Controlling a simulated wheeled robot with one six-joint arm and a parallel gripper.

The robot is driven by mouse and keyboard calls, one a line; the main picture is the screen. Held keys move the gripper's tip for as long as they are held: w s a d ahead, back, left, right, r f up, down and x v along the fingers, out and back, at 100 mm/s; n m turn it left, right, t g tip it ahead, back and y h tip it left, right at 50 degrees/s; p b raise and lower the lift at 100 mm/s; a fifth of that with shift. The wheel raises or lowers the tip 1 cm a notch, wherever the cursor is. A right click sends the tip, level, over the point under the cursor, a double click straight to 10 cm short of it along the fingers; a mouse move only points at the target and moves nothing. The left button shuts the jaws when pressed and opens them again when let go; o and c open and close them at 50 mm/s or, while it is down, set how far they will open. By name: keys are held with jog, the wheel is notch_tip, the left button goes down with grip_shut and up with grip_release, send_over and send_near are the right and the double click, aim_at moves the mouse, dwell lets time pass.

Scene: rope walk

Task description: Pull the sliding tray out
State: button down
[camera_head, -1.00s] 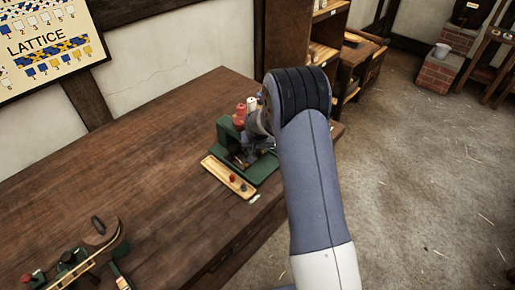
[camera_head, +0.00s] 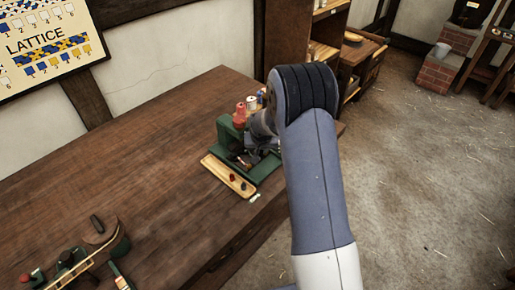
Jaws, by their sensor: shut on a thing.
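A green machine (camera_head: 222,128) with a green base stands near the right end of the wooden bench. A long pale wooden tray (camera_head: 213,168) lies along the front of its base, with a small red piece and a dark piece on it. I cannot tell whether this is the sliding tray. My gripper (camera_head: 243,159) is low over the base, behind the pale tray, small and partly hidden by my wrist. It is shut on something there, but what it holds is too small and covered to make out.
A red spool (camera_head: 239,115) and a pale spool (camera_head: 252,103) stand on the machine. A curved wooden tool (camera_head: 105,247) lies at the bench's lower left. The middle of the bench (camera_head: 130,165) is clear. A shelf and desk (camera_head: 357,60) stand beyond its right end.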

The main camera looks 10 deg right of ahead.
jog(key=s+d, duration=0.1)
jog(key=s, duration=0.1)
jog(key=s+d+b, duration=0.1)
jog(key=s+d, duration=0.2)
jog(key=s, duration=0.1)
jog(key=shift+s+d+b, duration=0.1)
jog(key=shift+d+b, duration=0.2)
jog(key=shift+b, duration=0.05)
jog(key=c, duration=1.3)
grip_release()
jog(key=shift+r, duration=0.1)
jog(key=b+v, duration=0.1)
jog(key=v, duration=0.9)
jog(key=shift+s+r, duration=0.2)
jog(key=shift+r, duration=0.05)
jog(key=shift+a, duration=0.1)
